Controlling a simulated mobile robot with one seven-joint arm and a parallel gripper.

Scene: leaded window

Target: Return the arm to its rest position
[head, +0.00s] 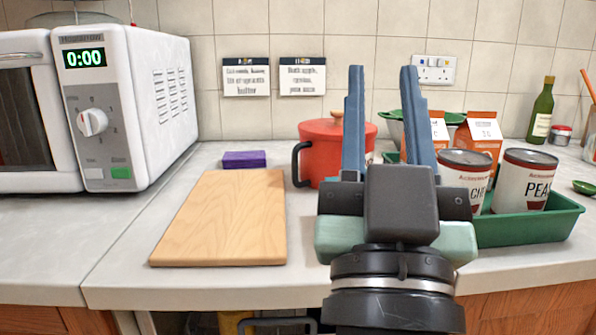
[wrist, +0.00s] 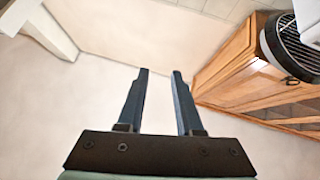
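My gripper (head: 383,75) is raised in front of the counter in the head view, its two blue-grey fingers pointing up and spread apart. It is open, with nothing between the fingers. The wrist view also shows the open gripper (wrist: 159,75), with only a plain pale surface beyond its tips. My arm below the gripper is dark and comes up from the bottom edge of the head view. The gripper hides part of the red pot (head: 322,140) and the counter behind it.
A white microwave (head: 130,130) stands at left. A wooden board (head: 225,220) and purple sponge (head: 244,159) lie on the counter. A green tray (head: 530,225) with cans and cartons is at right, with a green bottle (head: 541,108) behind. In the wrist view, a wooden cabinet (wrist: 235,70) is at right.

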